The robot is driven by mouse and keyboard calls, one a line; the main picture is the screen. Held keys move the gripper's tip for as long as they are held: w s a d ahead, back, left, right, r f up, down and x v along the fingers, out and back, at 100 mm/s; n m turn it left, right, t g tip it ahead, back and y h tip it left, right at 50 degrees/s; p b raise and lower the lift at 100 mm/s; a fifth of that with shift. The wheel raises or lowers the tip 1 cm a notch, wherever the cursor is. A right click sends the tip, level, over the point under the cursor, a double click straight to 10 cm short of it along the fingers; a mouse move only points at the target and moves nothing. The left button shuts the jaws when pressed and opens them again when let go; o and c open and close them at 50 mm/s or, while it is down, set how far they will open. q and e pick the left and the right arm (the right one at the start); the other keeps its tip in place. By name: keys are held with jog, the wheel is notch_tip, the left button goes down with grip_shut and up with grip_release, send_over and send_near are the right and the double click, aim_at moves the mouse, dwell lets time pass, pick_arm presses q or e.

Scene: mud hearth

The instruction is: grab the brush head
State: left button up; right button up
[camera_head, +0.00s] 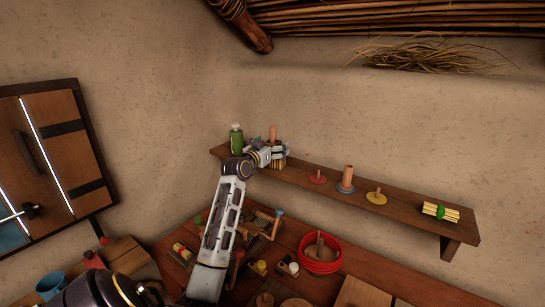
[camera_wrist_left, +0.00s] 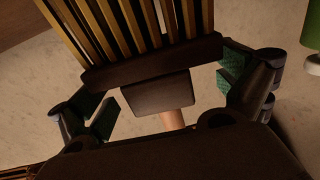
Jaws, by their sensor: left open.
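The brush head shows in the left wrist view as a dark wooden block (camera_wrist_left: 150,62) with pale yellow bristles, and a smaller dark block on its near side. In the head view its yellowish bristles (camera_head: 281,164) show at the left part of the wall shelf, partly hidden by my left gripper (camera_head: 279,150). In the left wrist view the left gripper's (camera_wrist_left: 165,98) green-padded fingers are spread on either side of the smaller block, with gaps visible on both sides. My right gripper is not in view.
A green bottle (camera_head: 236,139) stands left of the gripper on the shelf (camera_head: 320,196). A wooden peg (camera_head: 273,132) rises close by. Pegs on coloured bases and a yellow bundle (camera_head: 440,211) are farther right.

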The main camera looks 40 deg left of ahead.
aim_at(272, 126)
pick_arm(q)
jog(key=shift+c, duration=0.3)
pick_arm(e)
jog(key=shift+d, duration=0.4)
pick_arm(q)
jog(key=c, duration=0.8)
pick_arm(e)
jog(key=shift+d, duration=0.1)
pick_arm(q)
jog(key=shift+r, duration=0.1)
jog(key=shift+r, duration=0.45)
notch_tip(272, 126, up, 8)
jog(key=shift+f, duration=0.25)
jog(key=shift+r, duration=0.75)
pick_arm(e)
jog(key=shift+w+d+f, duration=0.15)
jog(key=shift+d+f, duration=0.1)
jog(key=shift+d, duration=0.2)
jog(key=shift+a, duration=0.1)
